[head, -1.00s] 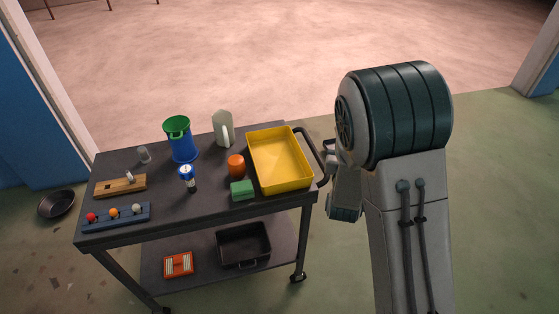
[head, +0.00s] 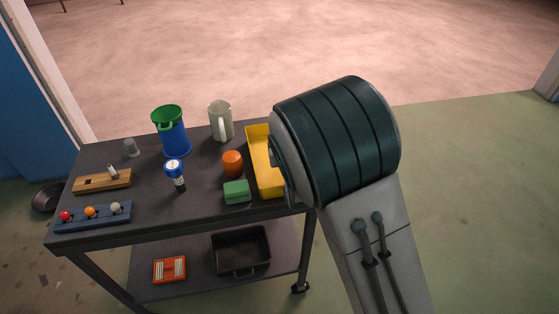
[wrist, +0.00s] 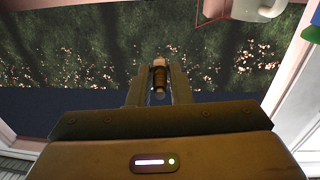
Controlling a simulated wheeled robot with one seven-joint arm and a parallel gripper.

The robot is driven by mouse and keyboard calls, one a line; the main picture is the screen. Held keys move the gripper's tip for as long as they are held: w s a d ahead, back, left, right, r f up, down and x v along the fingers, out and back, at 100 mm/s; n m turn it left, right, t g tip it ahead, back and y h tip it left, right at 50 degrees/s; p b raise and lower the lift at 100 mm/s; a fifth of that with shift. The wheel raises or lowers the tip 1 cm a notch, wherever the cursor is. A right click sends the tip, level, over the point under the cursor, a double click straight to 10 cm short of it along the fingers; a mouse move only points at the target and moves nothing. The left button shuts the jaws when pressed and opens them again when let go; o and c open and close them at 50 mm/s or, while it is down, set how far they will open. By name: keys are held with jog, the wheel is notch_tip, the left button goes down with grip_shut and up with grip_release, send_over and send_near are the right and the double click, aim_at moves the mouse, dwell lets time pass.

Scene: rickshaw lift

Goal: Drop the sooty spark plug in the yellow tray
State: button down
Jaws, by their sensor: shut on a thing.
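The yellow tray (head: 264,165) lies at the right end of the dark cart top in the head view. My arm covers its right part, and the bare inside that shows looks empty. In the wrist view my gripper (wrist: 159,68) is shut on a small slim brownish piece with a pale rounded end, which looks like the spark plug (wrist: 159,80). How sooty it is cannot be made out. In the head view my gripper and the plug are hidden behind my arm, so their place relative to the tray cannot be told there.
Left of the tray stand an orange object (head: 232,163), a green block (head: 236,192), a pale pitcher (head: 220,122) and a blue bin with a green rim (head: 173,137). A wooden block (head: 103,181) and a blue rack (head: 94,216) lie farther left. A black bin (head: 241,252) sits below.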

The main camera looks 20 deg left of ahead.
jog(key=shift+f+b, duration=0.3)
jog(key=shift+f, duration=1.05)
jog(key=c, duration=1.2)
grip_release()
jog(key=shift+c, duration=0.2)
